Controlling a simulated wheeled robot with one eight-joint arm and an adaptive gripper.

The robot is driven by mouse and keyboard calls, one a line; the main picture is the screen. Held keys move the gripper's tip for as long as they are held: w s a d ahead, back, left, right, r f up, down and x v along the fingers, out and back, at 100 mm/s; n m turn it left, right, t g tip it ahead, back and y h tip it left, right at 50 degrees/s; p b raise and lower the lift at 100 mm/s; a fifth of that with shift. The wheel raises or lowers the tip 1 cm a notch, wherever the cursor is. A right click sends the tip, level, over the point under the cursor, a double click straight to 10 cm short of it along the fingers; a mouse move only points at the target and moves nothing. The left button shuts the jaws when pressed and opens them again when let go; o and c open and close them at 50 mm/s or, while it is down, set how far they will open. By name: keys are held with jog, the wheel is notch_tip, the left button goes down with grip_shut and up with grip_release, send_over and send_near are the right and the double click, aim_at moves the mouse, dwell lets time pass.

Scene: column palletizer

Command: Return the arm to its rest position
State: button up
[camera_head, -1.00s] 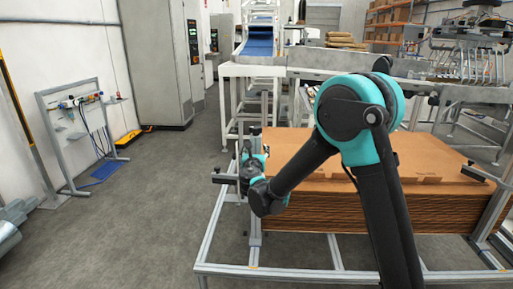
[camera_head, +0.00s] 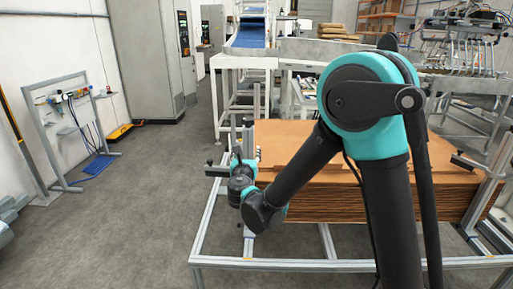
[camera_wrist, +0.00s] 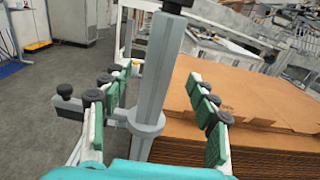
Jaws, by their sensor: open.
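My teal and black arm stands in front of the camera in the head view, its large teal joint (camera_head: 365,105) at right of centre. The forearm runs down and left to my gripper (camera_head: 243,165), beside the left edge of the cardboard stack. In the wrist view my gripper (camera_wrist: 160,105) is open, its green-padded fingers spread. A grey metal post (camera_wrist: 158,75) with a collar shows between the fingers; I cannot tell whether it is between them or beyond them. No object is held.
A stack of brown cardboard sheets (camera_head: 335,195) lies in a metal frame (camera_head: 290,265) under my arm. A blue conveyor (camera_head: 250,35) is behind. A tool stand (camera_head: 70,130) and grey cabinet (camera_head: 150,60) stand at left. The grey floor between is clear.

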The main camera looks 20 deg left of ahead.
jog(key=shift+d, duration=0.1)
jog(key=w+d+f+m+g+h, duration=0.1)
jog(key=w+d+f+m+h, duration=0.15)
jog(key=d+m, duration=0.55)
jog(key=w+d+f+m+g+h, duration=0.1)
jog(key=d+m+g+h, duration=0.15)
jog(key=d, duration=0.95)
jog(key=s+d+f+m+g+h, duration=0.1)
jog(key=s+d+f+m+g, duration=0.1)
jog(key=d+m, duration=0.45)
jog(key=s+d+f+m+g+h, duration=0.2)
jog(key=d+m, duration=0.2)
jog(key=d, duration=0.6)
jog(key=s+d+f+m+g+y, duration=0.1)
jog(key=s+d+f+m+g, duration=0.1)
jog(key=s+m, duration=0.4)
jog(key=s+d+f+m+g+y, duration=0.1)
jog(key=s+d+f+m, duration=0.3)
jog(key=s+m, duration=0.2)
jog(key=s+d+f+m+g+y, duration=0.1)
jog(key=s+d+f+m+g, duration=0.1)
jog(key=s, duration=0.7)
notch_tip(320, 180, down, 2)
jog(key=d+m, duration=0.1)
jog(key=m, duration=0.2)
jog(key=shift+s+d+m+g+y, duration=0.2)
jog(key=shift+d+m+g+y, duration=0.1)
jog(key=shift+d+m+g, duration=0.1)
jog(key=shift+o, duration=0.5)
